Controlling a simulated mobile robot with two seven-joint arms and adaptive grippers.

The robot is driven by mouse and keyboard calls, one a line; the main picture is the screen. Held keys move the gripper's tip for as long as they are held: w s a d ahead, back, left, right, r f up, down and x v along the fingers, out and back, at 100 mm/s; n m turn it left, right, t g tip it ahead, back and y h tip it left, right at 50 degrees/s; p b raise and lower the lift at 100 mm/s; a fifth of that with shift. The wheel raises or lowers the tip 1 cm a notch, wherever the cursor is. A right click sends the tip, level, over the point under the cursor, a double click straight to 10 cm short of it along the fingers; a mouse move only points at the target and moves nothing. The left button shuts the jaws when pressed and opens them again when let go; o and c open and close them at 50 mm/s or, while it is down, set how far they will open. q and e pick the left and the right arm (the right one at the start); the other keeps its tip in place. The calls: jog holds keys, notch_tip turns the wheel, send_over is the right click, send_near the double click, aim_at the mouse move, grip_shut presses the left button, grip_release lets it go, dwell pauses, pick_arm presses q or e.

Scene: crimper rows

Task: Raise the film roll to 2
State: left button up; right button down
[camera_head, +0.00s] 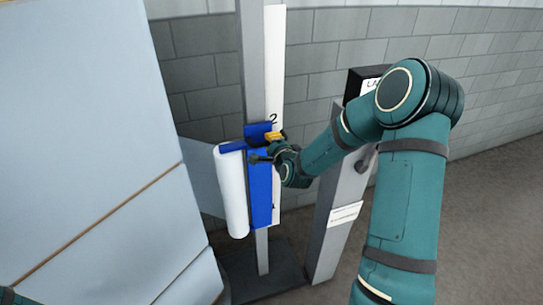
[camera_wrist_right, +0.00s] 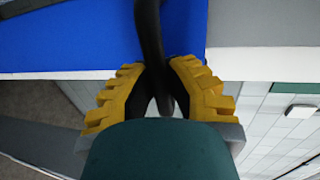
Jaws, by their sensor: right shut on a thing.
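The white film roll (camera_head: 233,195) hangs upright on the left of a blue carriage (camera_head: 261,190) on a grey post (camera_head: 251,60). A white scale strip (camera_head: 273,60) behind the carriage bears a 2, just above the carriage's upper right, and a partly covered 1 lower down. My right gripper (camera_head: 274,141) is at the carriage's upper right. In the right wrist view its yellow-padded fingers (camera_wrist_right: 160,88) are closed around a black handle (camera_wrist_right: 149,30) in front of the blue carriage. My left gripper is out of view.
A large pale wrapped block (camera_head: 90,120) fills the left side, close to the roll. A grey stand (camera_head: 335,220) with a black box and labels stands right of the post, behind my right arm. The post rests on a dark base (camera_head: 265,277). A grey block wall is behind.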

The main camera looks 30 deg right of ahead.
jog(key=shift+r, duration=1.35)
jog(key=c, duration=0.9)
grip_release()
jog(key=shift+c, duration=0.2)
jog(key=v, duration=1.2)
